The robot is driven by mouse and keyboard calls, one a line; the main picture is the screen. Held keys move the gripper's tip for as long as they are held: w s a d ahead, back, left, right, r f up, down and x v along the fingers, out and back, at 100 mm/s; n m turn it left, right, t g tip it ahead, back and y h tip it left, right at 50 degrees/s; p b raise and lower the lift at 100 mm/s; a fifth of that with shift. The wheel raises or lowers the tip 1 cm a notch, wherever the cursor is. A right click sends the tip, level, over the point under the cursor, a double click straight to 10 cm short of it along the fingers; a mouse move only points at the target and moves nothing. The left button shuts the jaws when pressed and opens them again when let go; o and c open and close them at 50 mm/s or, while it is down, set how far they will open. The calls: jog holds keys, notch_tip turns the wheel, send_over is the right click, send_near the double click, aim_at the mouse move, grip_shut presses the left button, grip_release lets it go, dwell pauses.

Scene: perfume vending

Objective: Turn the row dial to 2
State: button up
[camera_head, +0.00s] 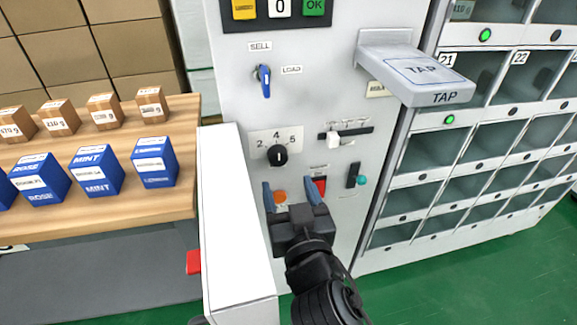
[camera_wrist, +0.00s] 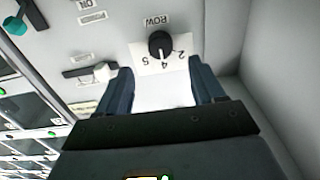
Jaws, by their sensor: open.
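The row dial (camera_head: 279,156) is a black round knob with a white mark on a white plate numbered 2, 4 and 5, on the grey machine front. In the wrist view the dial (camera_wrist: 160,45) lies ahead between the fingertips, upside down, with ROW printed beside it. Its white mark appears to point toward the 4. My gripper (camera_head: 293,187) is open and empty, just below the dial in the head view. Its two blue fingers (camera_wrist: 160,74) do not touch the dial in the wrist view.
A blue SELL/LOAD switch (camera_head: 264,80) is above the dial. A white-knobbed slider (camera_head: 333,139) and a teal-knobbed lever (camera_head: 360,180) are to its right. A TAP shelf (camera_head: 415,72) juts out at upper right. A white side panel (camera_head: 236,225) stands left of my gripper.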

aim_at(279, 161)
jog(key=x, duration=0.7)
jog(key=shift+w+a+p, duration=0.1)
jog(key=shift+w+p, duration=0.15)
jog(key=shift+p, duration=0.15)
jog(key=shift+c, duration=0.2)
jog(key=c, duration=1)
jog(key=shift+n, duration=0.3)
jog(key=n, duration=0.4)
jog(key=shift+n, duration=0.3)
jog(key=n+p, duration=0.1)
jog(key=n, duration=0.3)
jog(key=shift+n, duration=0.3)
